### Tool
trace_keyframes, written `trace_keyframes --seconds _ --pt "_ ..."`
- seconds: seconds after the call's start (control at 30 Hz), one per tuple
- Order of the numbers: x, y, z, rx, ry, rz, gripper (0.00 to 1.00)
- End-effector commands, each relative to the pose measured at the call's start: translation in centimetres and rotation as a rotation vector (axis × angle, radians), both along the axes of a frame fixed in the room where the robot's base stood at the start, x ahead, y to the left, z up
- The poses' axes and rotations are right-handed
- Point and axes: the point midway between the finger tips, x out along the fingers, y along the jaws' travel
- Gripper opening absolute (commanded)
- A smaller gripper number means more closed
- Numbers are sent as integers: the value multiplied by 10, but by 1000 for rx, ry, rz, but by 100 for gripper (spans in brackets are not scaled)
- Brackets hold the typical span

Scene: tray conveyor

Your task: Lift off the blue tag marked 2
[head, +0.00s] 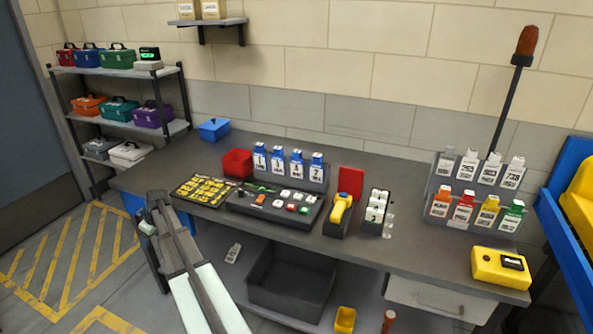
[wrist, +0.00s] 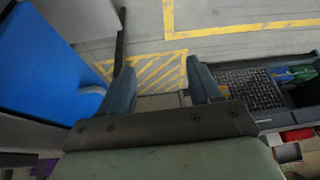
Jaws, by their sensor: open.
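Several blue tags (head: 288,161) with white labels stand in a row on a dark rack at the back of the bench in the head view. The rightmost blue tag (head: 316,166) seems to be marked 2, but the digit is small and hard to read. My gripper (wrist: 163,72) is open and empty in the wrist view, with its two dark fingers apart over the yellow-striped floor. In the head view my arm is at the bench's left front edge, well left of the blue tags and apart from them. The wrist view does not clearly show the blue tags.
A red bin (head: 237,162) stands just left of the tags. In front are a button panel (head: 271,205) and a yellow-marked board (head: 205,190). A yellow handheld device (head: 341,207) stands right of the panel. A second tag rack (head: 478,191) is further right.

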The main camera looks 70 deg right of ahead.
Motion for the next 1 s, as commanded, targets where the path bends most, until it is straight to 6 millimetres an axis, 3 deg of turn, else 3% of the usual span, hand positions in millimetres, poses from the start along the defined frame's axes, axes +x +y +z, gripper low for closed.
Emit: trace_keyframes --seconds 0.03,0.2,0.37,0.5,0.6,0.8,1.0 --pt "6 -25 24 -19 -30 -5 63" --pt "7 -93 97 -81 -112 -2 63" --pt "-20 -168 166 -141 -161 -9 63" --pt "-66 -224 205 -171 -160 -15 63" --pt "-106 -258 222 -179 -144 -22 63" --pt "-194 -315 246 -174 -99 -36 63" --pt "-284 -357 267 -159 -56 -51 63"
